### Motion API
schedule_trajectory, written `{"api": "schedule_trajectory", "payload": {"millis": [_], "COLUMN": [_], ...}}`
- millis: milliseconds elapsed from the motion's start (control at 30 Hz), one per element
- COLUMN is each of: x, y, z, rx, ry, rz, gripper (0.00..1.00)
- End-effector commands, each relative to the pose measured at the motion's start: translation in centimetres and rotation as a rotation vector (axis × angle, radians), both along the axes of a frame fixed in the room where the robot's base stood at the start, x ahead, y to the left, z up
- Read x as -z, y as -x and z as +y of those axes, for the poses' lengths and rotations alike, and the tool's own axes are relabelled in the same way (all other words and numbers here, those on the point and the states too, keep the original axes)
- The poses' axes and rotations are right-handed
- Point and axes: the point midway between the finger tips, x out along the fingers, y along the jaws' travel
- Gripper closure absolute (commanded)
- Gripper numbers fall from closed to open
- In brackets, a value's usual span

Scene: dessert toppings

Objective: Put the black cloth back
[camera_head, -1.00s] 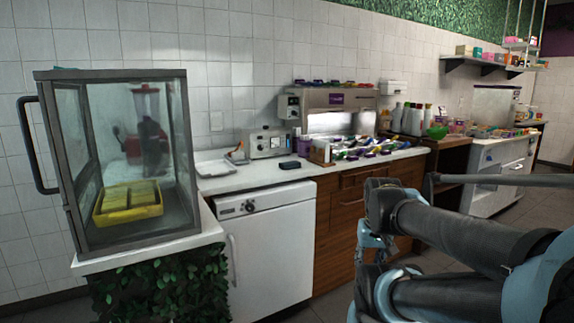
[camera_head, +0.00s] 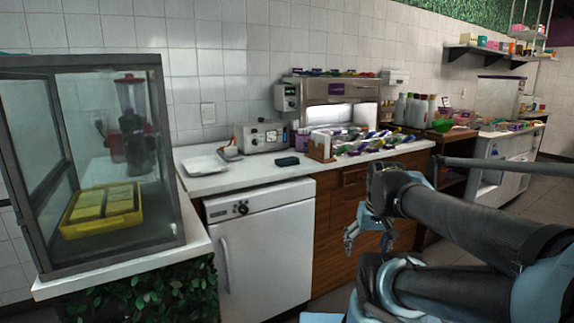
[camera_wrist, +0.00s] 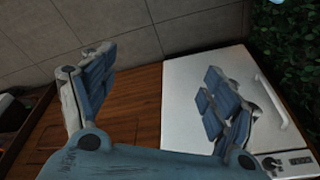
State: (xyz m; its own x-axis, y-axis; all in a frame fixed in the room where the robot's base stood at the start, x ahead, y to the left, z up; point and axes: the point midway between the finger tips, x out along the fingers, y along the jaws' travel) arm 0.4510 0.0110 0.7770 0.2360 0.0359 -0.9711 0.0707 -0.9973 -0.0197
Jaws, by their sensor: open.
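A small dark, folded-looking item (camera_head: 287,161) lies flat on the white counter (camera_head: 240,178), near its front edge; it looks like the black cloth, but it is small and I cannot be sure. My gripper (camera_head: 368,238) is in front of the wooden cabinet, below counter height and to the right of the dark item. In the wrist view my gripper (camera_wrist: 160,64) has its two blue-padded fingers spread wide with nothing between them. The dark item does not show in the wrist view.
A glass case (camera_head: 130,170) with a yellow tray (camera_head: 128,222) stands at the left. A white plate (camera_head: 205,165) and a grey machine (camera_head: 262,137) are on the counter. A white appliance (camera_head: 262,250) stands below. Toppings and bottles (camera_head: 411,110) crowd the right; floor shows beyond.

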Motion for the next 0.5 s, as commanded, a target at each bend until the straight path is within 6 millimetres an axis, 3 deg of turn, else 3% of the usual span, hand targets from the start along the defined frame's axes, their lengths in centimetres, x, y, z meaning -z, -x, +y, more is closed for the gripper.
{"api": "schedule_trajectory", "payload": {"millis": [500], "x": [-10.6], "y": [-18.5], "z": [9.0], "rx": [-0.325], "ry": [-0.178], "rz": [-0.379], "gripper": [0.00]}}
